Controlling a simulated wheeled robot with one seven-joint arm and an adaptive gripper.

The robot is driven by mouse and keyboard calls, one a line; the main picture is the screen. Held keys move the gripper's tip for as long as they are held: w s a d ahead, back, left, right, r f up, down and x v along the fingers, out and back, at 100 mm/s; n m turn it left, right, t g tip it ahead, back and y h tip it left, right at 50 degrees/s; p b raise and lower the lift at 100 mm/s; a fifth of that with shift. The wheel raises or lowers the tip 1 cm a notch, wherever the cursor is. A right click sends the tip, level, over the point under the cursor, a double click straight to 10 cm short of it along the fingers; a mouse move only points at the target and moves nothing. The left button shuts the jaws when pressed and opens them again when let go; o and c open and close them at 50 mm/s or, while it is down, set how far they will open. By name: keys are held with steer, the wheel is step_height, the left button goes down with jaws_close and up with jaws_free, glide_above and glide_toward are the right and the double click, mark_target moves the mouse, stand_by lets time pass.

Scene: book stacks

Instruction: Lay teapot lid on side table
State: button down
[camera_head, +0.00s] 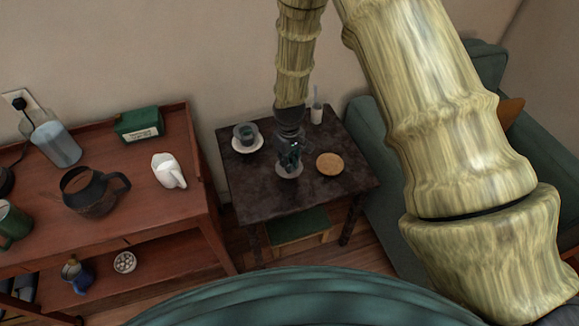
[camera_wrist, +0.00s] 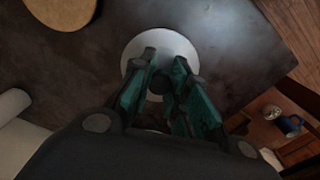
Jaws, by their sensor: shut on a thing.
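The teapot lid (camera_head: 283,173) is a pale disc at the middle of the dark side table (camera_head: 250,192). In the wrist view the pale disc (camera_wrist: 166,42) shows around and beyond my fingertips. My gripper (camera_head: 290,157) points down over the lid with its green fingers shut on the lid's dark knob. The fingers hide part of the lid. I cannot tell whether its underside touches the tabletop. In the wrist view my gripper (camera_wrist: 162,82) is above the table surface (camera_wrist: 225,40).
A cup on a saucer (camera_head: 247,149) stands to the lid's left, a round cork coaster (camera_head: 329,164) to its right, a white cylinder (camera_head: 317,113) behind. A wooden shelf unit (camera_head: 125,223) holds a dark teapot (camera_head: 92,199). A green armchair (camera_head: 372,160) borders the right. The table's front is clear.

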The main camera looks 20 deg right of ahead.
steer(key=shift+f, duration=1.75)
steer(key=shift+f, duration=0.15)
steer(key=c, duration=1.4)
jaws_free()
steer(key=shift+r, duration=6.15)
